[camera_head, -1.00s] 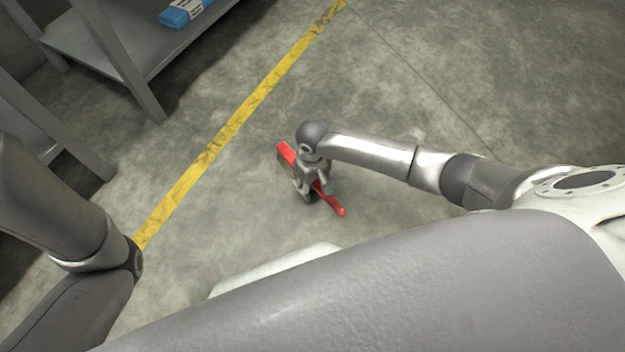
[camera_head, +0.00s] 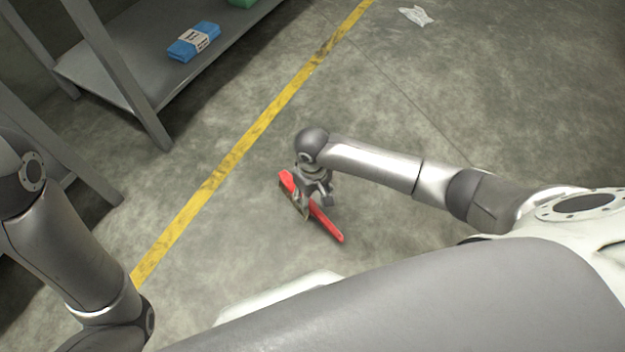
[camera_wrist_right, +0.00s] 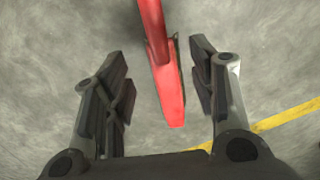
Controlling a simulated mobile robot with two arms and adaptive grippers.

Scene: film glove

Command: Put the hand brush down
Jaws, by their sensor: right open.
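The hand brush (camera_head: 326,222) is red with a long handle and is at the concrete floor, below my right gripper. In the right wrist view the brush (camera_wrist_right: 165,70) runs between the two fingers, with a gap on each side. My right gripper (camera_head: 314,200) is open around the brush; its fingers (camera_wrist_right: 160,95) do not touch it in the wrist view. Part of the brush is hidden behind the gripper in the head view. My left arm shows at the left edge, but its gripper is out of view.
A grey metal shelf (camera_head: 100,75) stands at the upper left with a blue packet (camera_head: 193,41) on it. A yellow floor line (camera_head: 240,148) runs diagonally past the brush. A crumpled white piece (camera_head: 416,16) lies at the top. Floor right of the line is mostly clear.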

